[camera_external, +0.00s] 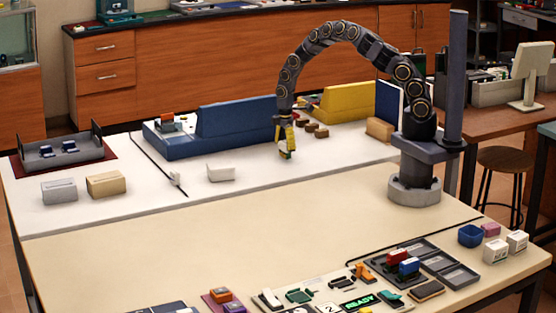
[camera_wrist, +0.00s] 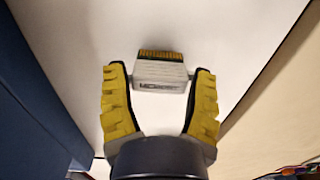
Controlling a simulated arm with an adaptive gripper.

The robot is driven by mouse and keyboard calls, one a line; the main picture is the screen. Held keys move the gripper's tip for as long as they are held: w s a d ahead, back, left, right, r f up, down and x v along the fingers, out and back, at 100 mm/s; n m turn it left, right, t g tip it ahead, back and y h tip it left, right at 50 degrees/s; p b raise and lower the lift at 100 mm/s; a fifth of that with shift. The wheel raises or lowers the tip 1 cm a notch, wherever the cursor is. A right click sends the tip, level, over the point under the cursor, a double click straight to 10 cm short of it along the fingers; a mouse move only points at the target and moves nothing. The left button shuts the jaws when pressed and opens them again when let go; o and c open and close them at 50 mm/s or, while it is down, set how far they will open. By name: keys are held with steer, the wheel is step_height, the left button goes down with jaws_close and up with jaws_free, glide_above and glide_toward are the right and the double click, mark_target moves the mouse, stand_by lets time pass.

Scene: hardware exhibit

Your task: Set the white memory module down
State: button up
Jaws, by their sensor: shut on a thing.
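The white memory module (camera_wrist: 160,71) shows in the wrist view as a pale block with gold contacts on its far edge and small dark print on its near side. It sits between the yellow-padded fingertips of my gripper (camera_wrist: 160,78), which is shut on it. In the external view my gripper (camera_external: 287,151) points down over the white part of the table, in front of the blue block. There the module is mostly hidden by the fingers. I cannot tell whether it touches the surface.
The blue stepped block (camera_external: 235,122) stands behind and left of my gripper. A yellow block (camera_external: 350,102) and several small brown blocks (camera_external: 316,130) are behind right. A white box (camera_external: 221,173) lies to the left. The beige front table (camera_external: 260,235) is largely clear in its middle.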

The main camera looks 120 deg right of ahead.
steer(key=shift+f, duration=0.3)
steer(key=o, duration=0.9)
steer(key=shift+f, duration=0.1)
steer(key=shift+o, duration=0.2)
